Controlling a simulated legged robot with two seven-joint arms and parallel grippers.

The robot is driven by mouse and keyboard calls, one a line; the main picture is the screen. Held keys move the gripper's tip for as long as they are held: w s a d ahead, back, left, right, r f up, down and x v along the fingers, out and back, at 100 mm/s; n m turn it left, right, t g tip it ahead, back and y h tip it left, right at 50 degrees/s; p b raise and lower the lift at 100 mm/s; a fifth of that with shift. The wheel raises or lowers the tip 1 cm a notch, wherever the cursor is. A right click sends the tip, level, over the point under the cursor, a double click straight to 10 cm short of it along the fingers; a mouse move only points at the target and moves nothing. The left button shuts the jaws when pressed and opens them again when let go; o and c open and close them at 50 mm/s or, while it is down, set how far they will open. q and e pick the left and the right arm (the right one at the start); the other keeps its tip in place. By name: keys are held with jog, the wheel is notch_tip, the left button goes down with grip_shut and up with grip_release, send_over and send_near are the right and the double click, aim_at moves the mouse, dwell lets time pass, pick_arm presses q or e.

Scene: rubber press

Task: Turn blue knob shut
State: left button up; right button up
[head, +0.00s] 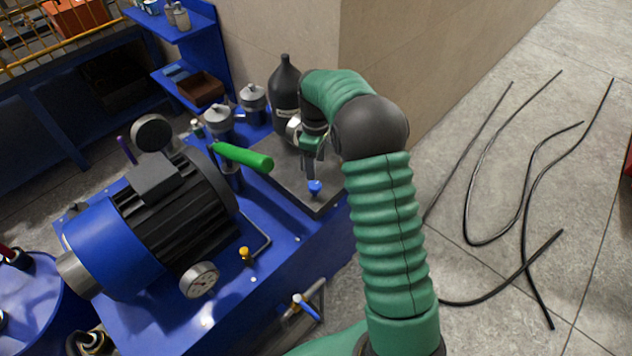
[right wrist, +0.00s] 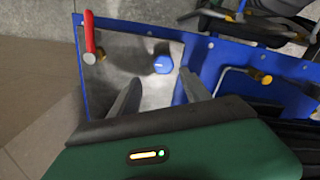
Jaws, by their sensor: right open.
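The small blue knob (head: 315,187) stands on a grey metal plate (head: 290,183) at the right end of the blue machine. In the right wrist view the blue knob (right wrist: 162,64) shows from above, as a roundish faceted cap with a pale mark on it. My right gripper (head: 311,168) points down just over the knob in the head view. In the right wrist view the fingers of my right gripper (right wrist: 160,82) are apart, with the knob ahead between their tips and nothing held. My left gripper is not in view.
A green-handled lever (head: 243,157) is left of the knob, and a black bottle (head: 285,88) stands behind. A motor (head: 170,215), a gauge (head: 199,281) and a yellow knob (head: 245,254) are further left. A red handle (right wrist: 90,32) shows in the wrist view. Black hoses (head: 527,190) lie on the floor.

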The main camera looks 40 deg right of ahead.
aim_at(317, 183)
jog(key=f, duration=0.1)
jog(key=a+f, duration=0.1)
jog(key=f, duration=0.1)
jog(key=a+f, duration=0.1)
jog(key=f, duration=0.1)
jog(key=shift+s+f, duration=0.2)
jog(key=shift+s, duration=0.05)
jog(key=shift+w+d+f, duration=0.1)
jog(key=shift+d+f, duration=0.25)
jog(key=shift+f, duration=0.3)
jog(key=shift+w+d+f, duration=0.1)
jog(key=shift+d+f, duration=0.25)
jog(key=shift+f, duration=0.25)
jog(key=shift+s+d, duration=0.15)
jog(key=shift+d, duration=0.2)
jog(key=shift+a+r, duration=0.2)
jog(key=shift+a, duration=0.4)
jog(key=c, duration=0.9)
jog(key=shift+c, duration=1.2)
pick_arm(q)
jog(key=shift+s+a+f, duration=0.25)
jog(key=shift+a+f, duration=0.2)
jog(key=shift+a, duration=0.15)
pick_arm(e)
jog(key=shift+d+f, duration=0.1)
jog(key=shift+d, duration=0.1)
grip_shut()
